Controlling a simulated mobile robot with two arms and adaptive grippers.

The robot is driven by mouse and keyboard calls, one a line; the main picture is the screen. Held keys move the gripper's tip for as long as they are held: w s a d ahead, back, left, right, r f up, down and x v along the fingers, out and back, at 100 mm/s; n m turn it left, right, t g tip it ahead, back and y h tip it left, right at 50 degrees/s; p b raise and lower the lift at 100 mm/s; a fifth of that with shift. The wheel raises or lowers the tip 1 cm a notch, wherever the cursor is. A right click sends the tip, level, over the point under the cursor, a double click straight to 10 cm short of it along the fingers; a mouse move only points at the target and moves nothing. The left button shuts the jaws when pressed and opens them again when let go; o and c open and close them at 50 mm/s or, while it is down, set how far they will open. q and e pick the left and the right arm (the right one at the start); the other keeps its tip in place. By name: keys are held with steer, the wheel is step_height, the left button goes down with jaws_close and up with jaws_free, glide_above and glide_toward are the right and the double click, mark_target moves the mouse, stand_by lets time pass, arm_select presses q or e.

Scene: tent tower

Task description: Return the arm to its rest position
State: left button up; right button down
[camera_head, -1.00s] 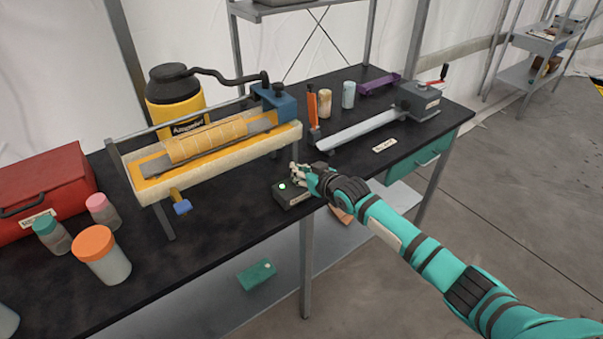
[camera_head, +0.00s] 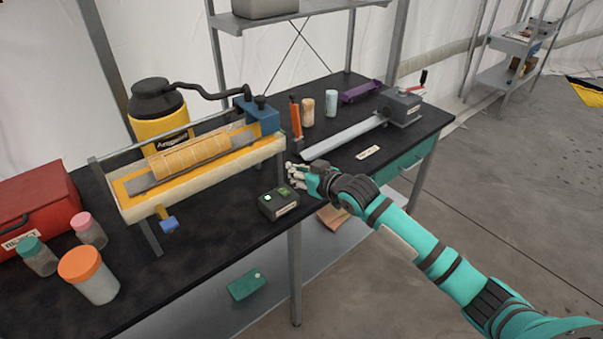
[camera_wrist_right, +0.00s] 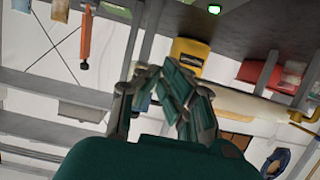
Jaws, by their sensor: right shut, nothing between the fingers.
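My right arm (camera_head: 425,255) is teal and black and reaches in from the lower right in the head view. My right gripper (camera_head: 292,171) is over the front edge of the black workbench, just above and right of a small dark box with a lit green button (camera_head: 279,203). The gripper is apart from the box. In the right wrist view its fingers (camera_wrist_right: 165,88) are together with nothing between them, and the green light (camera_wrist_right: 214,9) shows at the top. My left gripper is not in view.
A cream tray device (camera_head: 200,190) with a yellow canister (camera_head: 160,120) stands left. A long-bladed grey tool (camera_head: 345,135), an orange-handled tool (camera_head: 296,118) and two small jars stand behind the gripper. A red box (camera_head: 40,205) and lidded jars are far left. Floor at right is clear.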

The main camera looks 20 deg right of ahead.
steer(key=s+d+f+m+g+h, duration=0.1)
steer(key=s+d+f+g, duration=0.15)
steer(key=s+f, duration=0.7)
steer(key=s+d+f+m+g+h, duration=0.1)
steer(key=s+d+f+h, duration=0.15)
steer(key=f, duration=1.35)
steer(key=s+d+f+g+h, duration=0.1)
steer(key=s+d+f+g, duration=0.15)
steer(key=s+f, duration=0.65)
steer(key=s+a+f+g, duration=0.1)
steer(key=s+f+g, duration=0.1)
steer(key=s+f, duration=0.5)
steer(key=s+a+f+g, duration=0.2)
steer(key=s+f, duration=0.6)
steer(key=s, duration=1)
steer(key=s+a+f+g, duration=0.2)
steer(key=s+f, duration=0.5)
steer(key=s, duration=0.5)
steer(key=shift+s+f+b, duration=0.2)
steer(key=shift+f+b, duration=0.1)
